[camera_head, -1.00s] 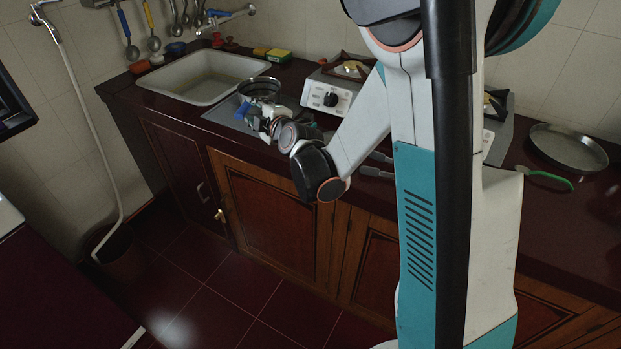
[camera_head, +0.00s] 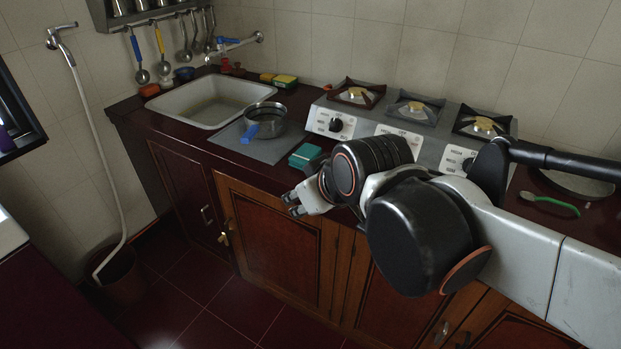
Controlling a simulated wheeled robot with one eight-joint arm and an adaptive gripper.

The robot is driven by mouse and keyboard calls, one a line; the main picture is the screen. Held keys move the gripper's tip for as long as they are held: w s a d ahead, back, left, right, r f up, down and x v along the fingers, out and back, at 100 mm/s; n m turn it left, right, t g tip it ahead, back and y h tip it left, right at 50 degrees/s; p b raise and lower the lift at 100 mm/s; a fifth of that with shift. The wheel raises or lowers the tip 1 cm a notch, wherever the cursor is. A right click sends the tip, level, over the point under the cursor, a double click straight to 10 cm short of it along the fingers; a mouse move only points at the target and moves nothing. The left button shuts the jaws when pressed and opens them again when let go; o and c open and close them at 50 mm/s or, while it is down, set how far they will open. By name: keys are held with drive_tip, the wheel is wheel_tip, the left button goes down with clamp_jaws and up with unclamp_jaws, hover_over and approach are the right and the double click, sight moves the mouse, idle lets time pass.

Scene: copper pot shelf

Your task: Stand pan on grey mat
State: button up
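The pan (camera_head: 267,112) is a round metal pan with a blue handle. It stands upright on the grey mat (camera_head: 268,150), between the sink and the stove, and its handle points toward the front edge of the counter. The mat lies flat on the counter and shows around the pan. My gripper (camera_head: 294,204) is in front of the counter, below and to the right of the pan and clear of it. Its two small fingers point left with a gap between them, and nothing shows in them.
A teal block (camera_head: 305,156) lies just right of the mat. The sink (camera_head: 207,101) is to the left, and a stove (camera_head: 412,120) with several burners is to the right. A green-handled brush (camera_head: 550,203) lies farther right. Floor in front is clear.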

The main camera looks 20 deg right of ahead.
drive_tip(key=s+d+f+m+g, duration=0.1)
drive_tip(key=s+m, duration=0.1)
drive_tip(key=s, duration=0.4)
drive_tip(key=shift+f+m+h, duration=0.3)
drive_tip(key=shift+h, duration=0.1)
